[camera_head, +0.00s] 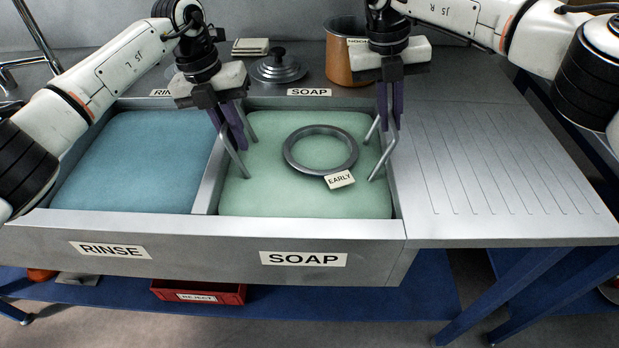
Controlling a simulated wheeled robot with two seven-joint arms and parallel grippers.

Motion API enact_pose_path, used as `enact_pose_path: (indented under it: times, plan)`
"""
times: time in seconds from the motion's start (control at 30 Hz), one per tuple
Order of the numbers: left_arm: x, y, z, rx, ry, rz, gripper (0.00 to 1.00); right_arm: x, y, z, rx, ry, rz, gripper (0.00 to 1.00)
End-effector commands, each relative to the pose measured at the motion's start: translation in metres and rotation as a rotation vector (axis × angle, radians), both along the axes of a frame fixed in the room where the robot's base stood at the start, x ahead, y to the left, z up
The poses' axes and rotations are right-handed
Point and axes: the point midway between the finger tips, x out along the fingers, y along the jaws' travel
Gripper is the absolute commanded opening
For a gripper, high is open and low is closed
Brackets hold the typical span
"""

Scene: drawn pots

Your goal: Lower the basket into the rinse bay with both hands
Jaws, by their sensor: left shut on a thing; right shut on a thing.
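Two bent grey handles of the basket (237,162) rise from the green soap bay (300,203), one at its left side and one at its right. The basket's body is hidden below the green surface. A dark grey ring (291,150) with an "EARLY" tag (340,180) shows between the handles. My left gripper (233,126) is shut on the left handle, near the divider. My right gripper (390,118) is shut on the right handle, near the right wall. The rinse bay (135,165), filled with blue, lies left of the divider and is empty at its surface.
A divider (212,176) separates the bays. Behind them are a grey lid (278,68), a copper pot (342,62) and a small stack of pale pieces (250,47). A bare grooved drainboard (490,165) lies right. A tap (38,42) stands at the back left. A red reject tray (198,291) is below.

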Motion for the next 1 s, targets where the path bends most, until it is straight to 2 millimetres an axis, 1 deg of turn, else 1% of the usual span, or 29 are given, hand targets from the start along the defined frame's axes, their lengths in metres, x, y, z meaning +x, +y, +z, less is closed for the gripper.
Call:
enact_pose_path:
  times: [0.73, 1.0]
  plan:
    - [0.0005, 0.0007, 0.0008, 0.001, -0.001, 0.001, 0.0, 0.0006, -0.001, 0.0014, -0.001, -0.002, -0.003, 0.0]
    - [0.0008, 0.0004, 0.0085, -0.001, -0.003, 0.001, 0.0, 0.001, -0.0011, 0.0088, -0.001, -0.003, -0.002, 0.0]
